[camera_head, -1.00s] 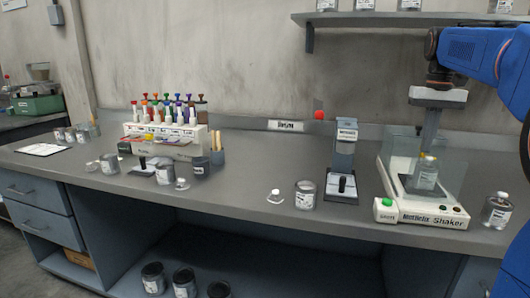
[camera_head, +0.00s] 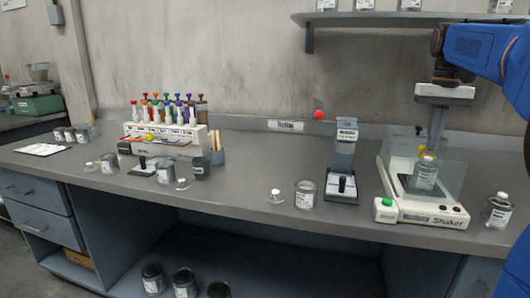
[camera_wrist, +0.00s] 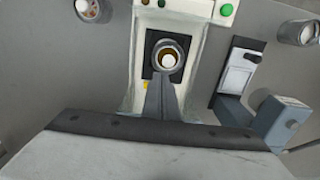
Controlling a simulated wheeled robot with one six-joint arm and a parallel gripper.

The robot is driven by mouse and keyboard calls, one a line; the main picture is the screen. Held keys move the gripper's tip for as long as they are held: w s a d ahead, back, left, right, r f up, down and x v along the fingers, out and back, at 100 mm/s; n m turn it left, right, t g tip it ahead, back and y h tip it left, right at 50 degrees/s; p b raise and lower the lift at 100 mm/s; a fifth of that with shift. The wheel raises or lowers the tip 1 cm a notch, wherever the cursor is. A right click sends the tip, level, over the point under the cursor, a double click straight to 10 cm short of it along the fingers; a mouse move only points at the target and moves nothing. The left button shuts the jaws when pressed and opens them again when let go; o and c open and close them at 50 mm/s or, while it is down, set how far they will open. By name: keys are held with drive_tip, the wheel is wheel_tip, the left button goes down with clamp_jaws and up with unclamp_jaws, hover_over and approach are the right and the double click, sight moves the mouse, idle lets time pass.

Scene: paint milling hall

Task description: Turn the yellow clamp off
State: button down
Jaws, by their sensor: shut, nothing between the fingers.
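The yellow clamp (camera_head: 421,152) shows as a small yellow patch at the top of the jar (camera_head: 424,176) on the shaker (camera_head: 432,215). In the wrist view only a small yellow bit of the clamp (camera_wrist: 147,85) shows, beside my fingers. The jar (camera_wrist: 168,52) shows there from above, with a pale round top inside a dark rim. My gripper (camera_head: 431,148) points down over the shaker, shut and empty, its tips close to the jar's top. In the wrist view my gripper (camera_wrist: 163,76) reaches the jar's near rim. I cannot tell whether it touches the clamp.
Clear guard panels (camera_head: 458,165) stand around the shaker plate. A green button (camera_head: 387,202) is at its front left. A grey upright instrument (camera_head: 344,150) stands to the left, and a jar (camera_head: 497,211) to the right. A shelf (camera_head: 400,19) runs above. The bench between has free room.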

wheel_tip(320, 180, up, 5)
drive_tip(key=shift+r, duration=0.1)
idle(0.4)
